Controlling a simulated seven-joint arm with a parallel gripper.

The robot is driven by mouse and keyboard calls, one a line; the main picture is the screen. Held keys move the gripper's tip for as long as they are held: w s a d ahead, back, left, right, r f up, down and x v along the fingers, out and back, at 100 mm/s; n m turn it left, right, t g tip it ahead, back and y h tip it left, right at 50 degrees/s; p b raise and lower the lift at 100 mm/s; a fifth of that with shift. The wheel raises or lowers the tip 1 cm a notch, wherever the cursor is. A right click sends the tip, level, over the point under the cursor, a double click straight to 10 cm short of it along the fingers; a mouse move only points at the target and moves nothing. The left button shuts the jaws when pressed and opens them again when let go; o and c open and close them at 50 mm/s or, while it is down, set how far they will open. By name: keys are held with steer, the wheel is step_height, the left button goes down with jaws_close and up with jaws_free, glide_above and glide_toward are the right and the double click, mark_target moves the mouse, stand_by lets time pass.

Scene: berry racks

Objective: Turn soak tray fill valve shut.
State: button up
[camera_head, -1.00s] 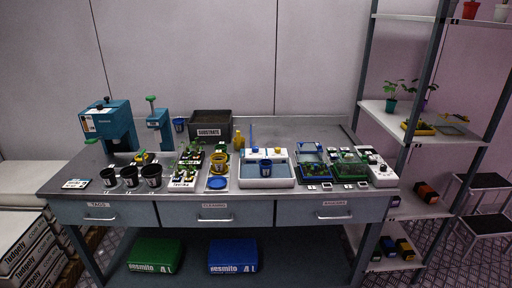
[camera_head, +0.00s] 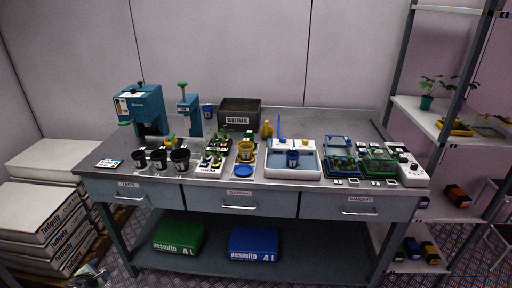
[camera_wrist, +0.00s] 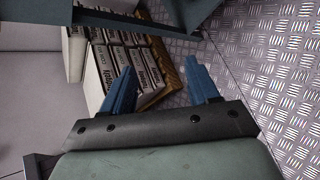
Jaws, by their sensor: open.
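The soak tray (camera_head: 267,172), a white basin with grey-blue liquid, stands on the bench right of centre in the head view.
The metal bench (camera_head: 345,118) holds black pots (camera_head: 159,159), a substrate bin (camera_head: 240,106), a yellow pot (camera_head: 246,150), a blue dish (camera_head: 237,171) and planted trays (camera_head: 378,163). Stacked packages (camera_head: 40,215) stand left of it. A shelf rack (camera_head: 440,124) stands to the right.

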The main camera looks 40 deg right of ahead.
steer(key=w+a+r+n+t, duration=0.2)
steer(key=w+a+r, duration=0.35)
steer(key=r, duration=0.45)
steer(key=w+a+r+n+t, duration=0.25)
steer(key=w+a+r, duration=0.3)
steer(key=r, duration=0.45)
steer(key=w+d+r+m+g+h, duration=0.25)
steer(key=d+r, duration=0.25)
steer(key=d, duration=0.6)
steer(key=w+d+r+m+g+h, duration=0.2)
steer(key=d+r+m, duration=0.15)
steer(key=d, duration=0.75)
steer(key=w+d+r+m+g+h, duration=0.25)
steer(key=d+r, duration=0.25)
steer(key=d, duration=0.6)
step_height(320, 180, up, 9)
steer(key=m+g+y, duration=0.3)
steer(key=m+y, duration=0.7)
steer(key=m, duration=0.7)
glide_above(283, 138)
steer(key=s+a, duration=0.1)
steer(key=s, duration=0.5)
steer(key=x, duration=1.4)
steer(key=shift+a, duration=0.2)
